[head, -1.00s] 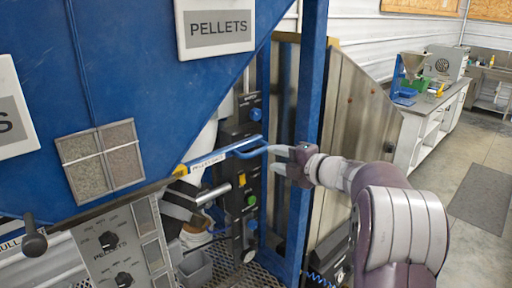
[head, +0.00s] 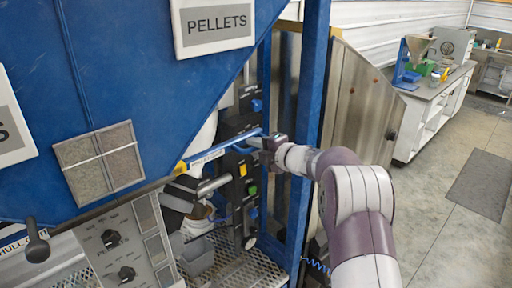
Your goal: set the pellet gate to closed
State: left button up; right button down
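The handle ends in a bent loop. My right gripper (head: 264,143) is at the outer end of this loop, coming from the right. Its fingertips overlap the handle and are too small to show whether they are apart or closed on it. The PELLETS sign (head: 216,24) is on the hopper above. My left gripper is not in view.
A blue upright post (head: 304,130) stands just right of my gripper. A dark control strip (head: 243,185) with coloured buttons is behind the handle. A grey dial panel (head: 125,245) is at lower left. A black knob (head: 37,248) sticks out at far left.

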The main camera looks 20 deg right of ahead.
jog(key=shift+s+a+f, duration=0.1)
jog(key=shift+a+f, duration=0.05)
jog(key=shift+a, duration=0.1)
jog(key=s+a+b, duration=0.2)
jog(key=a+b, duration=0.2)
jog(key=a, duration=0.2)
jog(key=c, duration=1.2)
grip_release()
jog(key=shift+s+a+f, duration=0.1)
jog(key=shift+a, duration=0.05)
jog(key=shift+o, duration=0.4)
jog(key=shift+s+a+r, duration=0.25)
jog(key=shift+r, duration=0.05)
jog(key=b, duration=0.4)
send_near(224, 154)
jog(key=v, duration=0.7)
jog(key=shift+s+d, duration=0.1)
